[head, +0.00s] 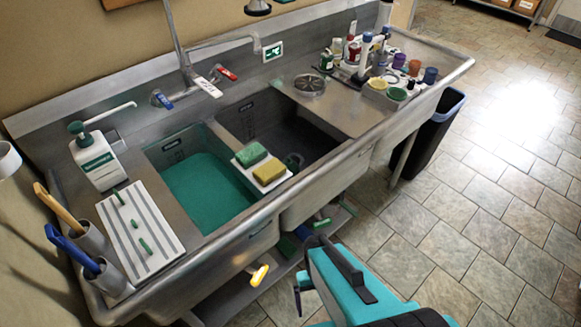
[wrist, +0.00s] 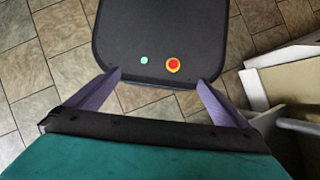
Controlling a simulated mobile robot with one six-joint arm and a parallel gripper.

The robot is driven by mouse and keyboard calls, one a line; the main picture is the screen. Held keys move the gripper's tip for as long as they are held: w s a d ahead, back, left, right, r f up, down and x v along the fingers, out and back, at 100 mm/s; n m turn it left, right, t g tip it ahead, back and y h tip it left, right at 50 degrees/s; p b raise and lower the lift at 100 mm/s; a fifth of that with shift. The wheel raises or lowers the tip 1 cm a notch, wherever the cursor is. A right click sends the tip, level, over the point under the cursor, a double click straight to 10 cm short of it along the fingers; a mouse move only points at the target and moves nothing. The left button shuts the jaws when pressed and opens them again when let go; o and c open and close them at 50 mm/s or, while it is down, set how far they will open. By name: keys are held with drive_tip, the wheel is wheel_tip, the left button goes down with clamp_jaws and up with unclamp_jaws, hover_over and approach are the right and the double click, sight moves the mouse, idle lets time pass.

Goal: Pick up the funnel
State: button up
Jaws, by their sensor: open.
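I cannot make out a funnel for certain in either view. Several small items stand crowded on the right end of the steel counter in the head view, among them a tall white bottle (head: 365,57), an orange cup (head: 414,67) and a blue cup (head: 430,75); a funnel among them is too small to tell. My gripper (wrist: 159,76) shows in the wrist view with its two purple fingers wide apart and nothing between them. It points down over my own dark base, away from the counter.
The double sink has green water (head: 205,185) in its left basin. A yellow sponge (head: 269,171) and a green sponge (head: 251,154) lie on the divider. A soap bottle (head: 97,160) stands at left. A black bin (head: 433,135) stands by the right end. The tiled floor at right is clear.

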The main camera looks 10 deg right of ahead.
idle(0.3)
drive_tip(key=shift+r, duration=0.2)
drive_tip(key=c, duration=0.7)
drive_tip(key=shift+r+p, duration=0.3)
drive_tip(key=shift+p, duration=0.25)
drive_tip(key=shift+c, duration=0.9)
drive_tip(key=r+p, duration=0.3)
drive_tip(key=p, duration=0.1)
drive_tip(key=shift+w+r, duration=0.25)
drive_tip(key=shift+r, duration=0.1)
drive_tip(key=shift+c, duration=0.2)
drive_tip(key=c, duration=0.7)
drive_tip(key=shift+a, duration=0.15)
drive_tip(key=shift+c, duration=0.7)
